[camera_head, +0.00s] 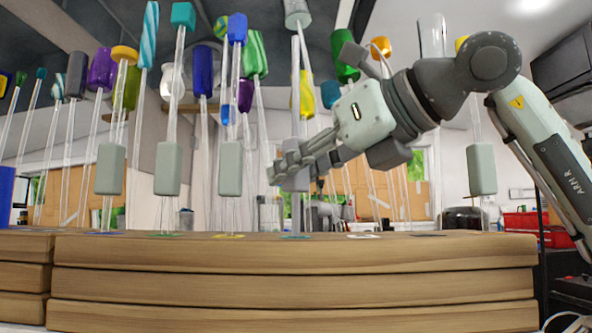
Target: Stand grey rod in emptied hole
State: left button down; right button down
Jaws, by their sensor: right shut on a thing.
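The grey rod (295,90) stands about upright near the middle of the view. My right gripper (291,172) comes in from the right and is shut on the rod's lower half, around a pale grey block-like part partly hidden by the fingers. The rod's lower end meets a teal-ringed spot (308,236) on the wooden top (330,250). I cannot tell how deep it sits there. A white-ringed spot (363,236) and a dark spot (430,235) lie to the right with no rod seen in them. My left gripper is out of view.
Rods with sage-grey blocks stand left, at a purple ring (105,233), a green ring (166,235) and a yellow ring (228,236). Another block (482,169) stands right. Several colour-topped glass rods crowd behind; a grey-capped one (297,12) rises behind my gripper.

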jog(key=shift+f+b, duration=0.35)
jog(key=c, duration=1.2)
grip_release()
jog(key=v, duration=1.2)
jog(key=shift+r, duration=0.1)
